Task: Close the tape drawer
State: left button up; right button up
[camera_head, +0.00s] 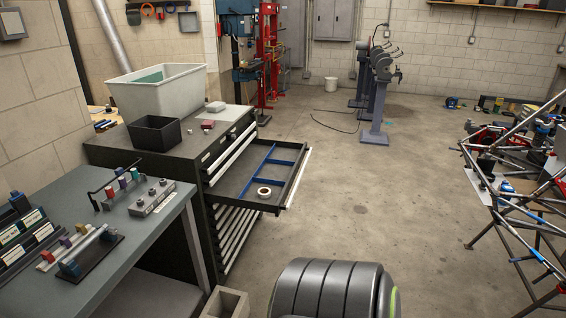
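The tape drawer (231,183) is pulled out to the right from the dark tool cabinet (150,160). It is a dark tray with blue dividers (256,171) and a light front edge (299,178). A roll of tape (264,192) lies inside, near the drawer's front right corner. The drawers below it look shut. Neither of my grippers is in view.
A black grooved tire-like object (330,290) stands at the bottom middle. A grey workbench (150,238) is at the left. A concrete block (226,303) stands beside it. A tube chassis (520,190) is at the right. The floor (380,200) right of the drawer is clear.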

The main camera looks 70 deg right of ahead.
aim_at(274, 165)
jog(key=z, duration=2.45)
jog(key=i+l+u, duration=0.1)
jog(key=i, duration=0.3)
jog(key=i+l+u, duration=0.1)
jog(key=i, duration=0.3)
